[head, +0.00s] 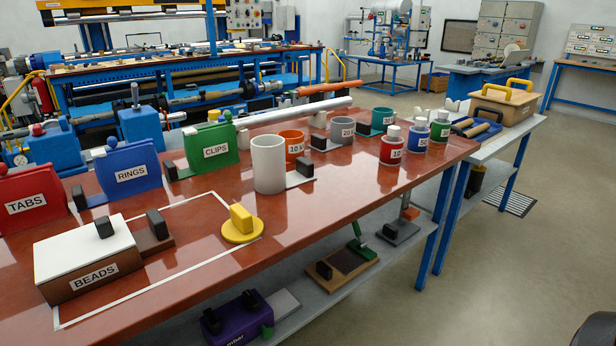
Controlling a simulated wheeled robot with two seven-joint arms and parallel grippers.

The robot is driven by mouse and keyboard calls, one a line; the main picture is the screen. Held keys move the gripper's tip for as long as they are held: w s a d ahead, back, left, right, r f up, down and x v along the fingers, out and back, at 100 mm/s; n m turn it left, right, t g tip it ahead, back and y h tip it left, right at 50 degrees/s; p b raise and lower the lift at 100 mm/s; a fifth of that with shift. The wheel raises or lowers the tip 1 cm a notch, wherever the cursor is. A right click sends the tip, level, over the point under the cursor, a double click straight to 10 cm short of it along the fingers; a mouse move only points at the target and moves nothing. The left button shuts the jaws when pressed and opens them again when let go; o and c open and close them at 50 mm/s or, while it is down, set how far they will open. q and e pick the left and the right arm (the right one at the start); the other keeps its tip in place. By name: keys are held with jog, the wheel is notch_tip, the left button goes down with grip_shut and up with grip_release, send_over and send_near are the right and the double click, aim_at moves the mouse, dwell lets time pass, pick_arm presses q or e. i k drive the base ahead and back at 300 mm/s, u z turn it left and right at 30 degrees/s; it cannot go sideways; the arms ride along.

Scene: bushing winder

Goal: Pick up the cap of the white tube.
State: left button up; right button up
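The white tube (268,168) stands upright on the red-brown table top, and its upper end looks open. A yellow round cap (242,236) with an upright yellow block grip (241,217) lies flat on the table, in front of the tube and to its left. It is apart from the tube, near the corner of a white outline on the table. No other loose cap shows beside the tube.
A BEADS box (90,280) stands at the front left of the table (330,215). TABS, RINGS (130,172) and CLIPS (213,148) bins stand behind. Small cups and red, blue and green bottles (391,150) stand to the right. Table around the yellow cap is clear.

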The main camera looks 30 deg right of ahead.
aim_at(241, 228)
jog(key=z, duration=0.35)
jog(key=k, duration=0.95)
jog(key=z, duration=1.4)
jog(key=i, duration=1.25)
jog(key=u, duration=0.45)
jog(key=i, duration=0.9)
jog(key=u, duration=1.4)
jog(key=i, duration=0.25)
jog(key=u, duration=0.05)
